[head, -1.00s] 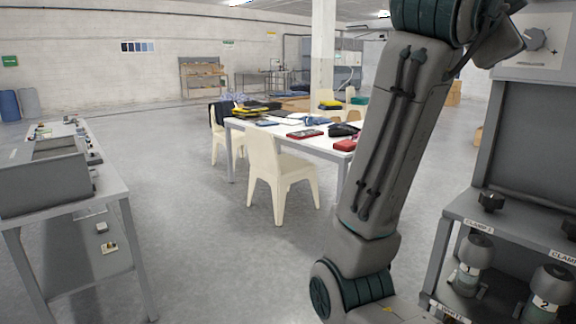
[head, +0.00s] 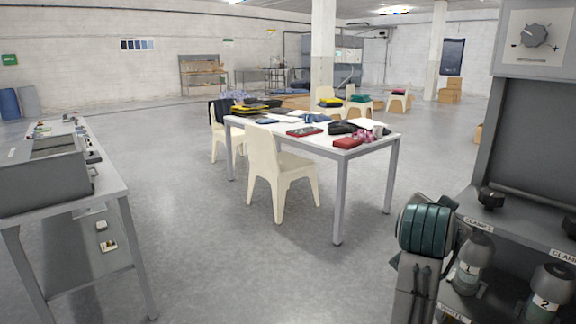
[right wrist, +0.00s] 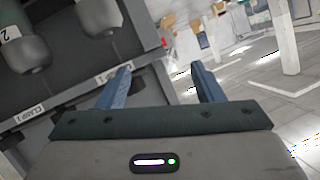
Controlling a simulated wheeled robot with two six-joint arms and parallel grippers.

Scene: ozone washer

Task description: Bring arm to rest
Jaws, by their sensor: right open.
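My right arm shows low at the right of the head view, beside the grey washer rack (head: 455,205). Its gripper is out of the head view. In the right wrist view my right gripper (right wrist: 160,82) is open, with two blue fingers apart and nothing between them. The rack's shelf edge (right wrist: 75,95), labelled CLAMP 1, is close to the left finger. Bottle 1 (head: 470,265) and bottle 2 (head: 550,290) stand in the rack. My left gripper is not in view.
A grey bench (head: 110,185) with a metal box stands at the left. The floor between is clear.

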